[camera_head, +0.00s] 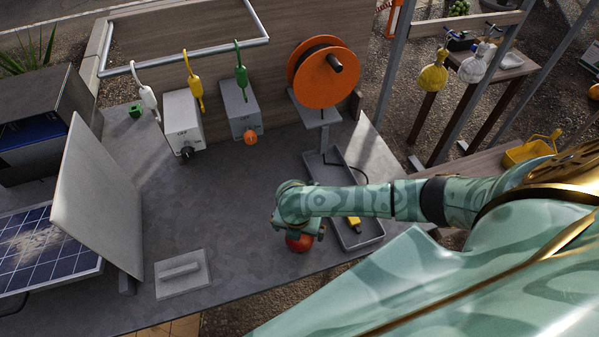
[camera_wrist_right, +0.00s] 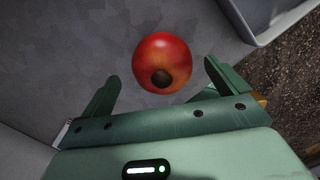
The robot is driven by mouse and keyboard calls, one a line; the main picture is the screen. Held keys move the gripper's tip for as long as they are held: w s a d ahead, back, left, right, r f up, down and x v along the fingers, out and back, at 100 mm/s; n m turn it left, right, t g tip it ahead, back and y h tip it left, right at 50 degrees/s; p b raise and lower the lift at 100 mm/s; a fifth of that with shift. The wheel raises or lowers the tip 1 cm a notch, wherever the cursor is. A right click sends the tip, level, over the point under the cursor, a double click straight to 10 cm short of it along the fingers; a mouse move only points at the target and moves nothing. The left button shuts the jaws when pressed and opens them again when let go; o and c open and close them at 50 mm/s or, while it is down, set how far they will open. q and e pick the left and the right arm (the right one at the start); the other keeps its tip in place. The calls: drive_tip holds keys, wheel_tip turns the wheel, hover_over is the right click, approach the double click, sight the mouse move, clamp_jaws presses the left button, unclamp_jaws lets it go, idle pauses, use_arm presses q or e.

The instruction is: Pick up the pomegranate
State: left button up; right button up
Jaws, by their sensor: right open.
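The pomegranate (camera_wrist_right: 160,58) is round and red with a dark crown. In the right wrist view it sits on the grey table surface, just beyond and between the two fingertips. In the head view the pomegranate (camera_head: 299,243) shows partly under my right gripper (camera_head: 298,222), near the table's front edge. In the right wrist view my right gripper (camera_wrist_right: 158,84) is open, with one finger on each side of the fruit. I cannot tell whether either finger touches it. My left gripper is not in view.
A grey tray (camera_head: 371,232) with a yellow item (camera_head: 354,222) lies right of the pomegranate. An orange reel (camera_head: 322,85) stands behind. A flat plate with a handle (camera_head: 182,275) lies to the left. The table (camera_head: 220,230) between is clear.

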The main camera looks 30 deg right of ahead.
drive_tip(key=f, duration=0.2)
drive_tip(key=f+b, duration=0.1)
drive_tip(key=f, duration=0.1)
drive_tip(key=shift+w+d, duration=0.1)
drive_tip(key=shift+d, duration=0.15)
drive_tip(key=shift+c, duration=0.3)
drive_tip(key=c, duration=1.1)
drive_tip(key=shift+r, duration=0.15)
